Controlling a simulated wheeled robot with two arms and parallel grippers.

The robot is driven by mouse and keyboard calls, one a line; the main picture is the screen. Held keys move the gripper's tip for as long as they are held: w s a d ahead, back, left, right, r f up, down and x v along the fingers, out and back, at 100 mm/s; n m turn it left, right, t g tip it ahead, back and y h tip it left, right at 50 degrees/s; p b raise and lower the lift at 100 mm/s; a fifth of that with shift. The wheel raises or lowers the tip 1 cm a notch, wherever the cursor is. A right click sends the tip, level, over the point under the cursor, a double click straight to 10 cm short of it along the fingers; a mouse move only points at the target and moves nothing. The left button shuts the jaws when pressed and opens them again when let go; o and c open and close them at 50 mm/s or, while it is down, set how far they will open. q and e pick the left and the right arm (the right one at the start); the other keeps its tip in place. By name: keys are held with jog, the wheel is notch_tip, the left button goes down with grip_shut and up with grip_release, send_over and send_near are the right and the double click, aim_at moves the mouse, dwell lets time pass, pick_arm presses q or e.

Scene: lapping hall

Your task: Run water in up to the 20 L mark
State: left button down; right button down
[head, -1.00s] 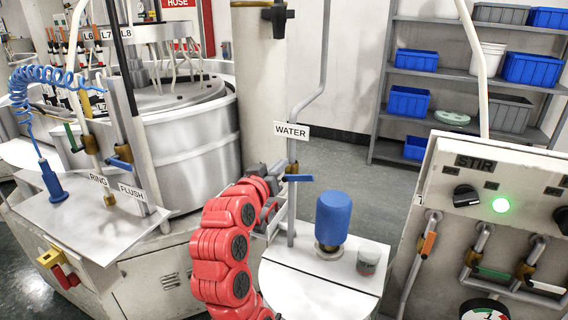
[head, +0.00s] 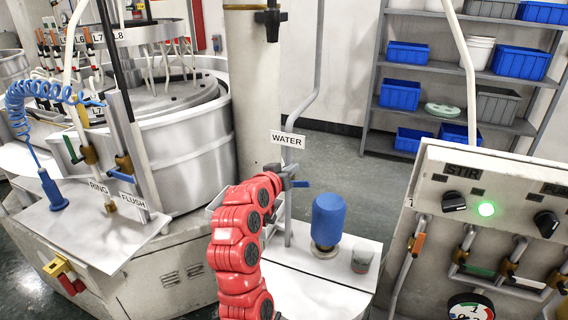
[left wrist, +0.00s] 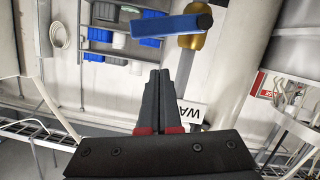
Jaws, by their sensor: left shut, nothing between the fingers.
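The WATER sign (head: 288,139) hangs on a grey pipe. Below it is a valve with a blue lever (head: 300,184), sticking out sideways to the right. My left gripper (head: 286,175), on the red arm, is at this valve and partly hides it. In the left wrist view, the shut, empty fingers (left wrist: 160,80) point up toward the blue lever (left wrist: 165,25) and its brass valve body (left wrist: 196,36). I cannot tell whether they touch the lever. The pipe runs down to a white-topped unit (head: 345,286). No 20 L mark or water level shows. My right gripper is not in view.
The STIR panel (head: 490,190) with a green lamp is at right. A round machine (head: 185,150) stands at left.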

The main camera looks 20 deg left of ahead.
aim_at(300, 182)
pick_arm(q)
jog(key=f, duration=0.1)
jog(key=d+f+p, duration=0.1)
jog(key=f, duration=0.1)
jog(key=shift+s, duration=0.15)
jog(key=f+m+b, duration=0.1)
jog(key=b, duration=0.2)
jog(key=d+f+m+b, duration=0.1)
jog(key=b, duration=0.2)
jog(key=shift+y+b, duration=0.35)
jog(key=shift+y, duration=0.05)
jog(key=shift+r+m+b, duration=0.1)
jog(key=shift+m+b, duration=0.2)
jog(key=shift+b, duration=0.3)
jog(key=shift+r+y, duration=0.15)
jog(key=shift+y, duration=0.15)
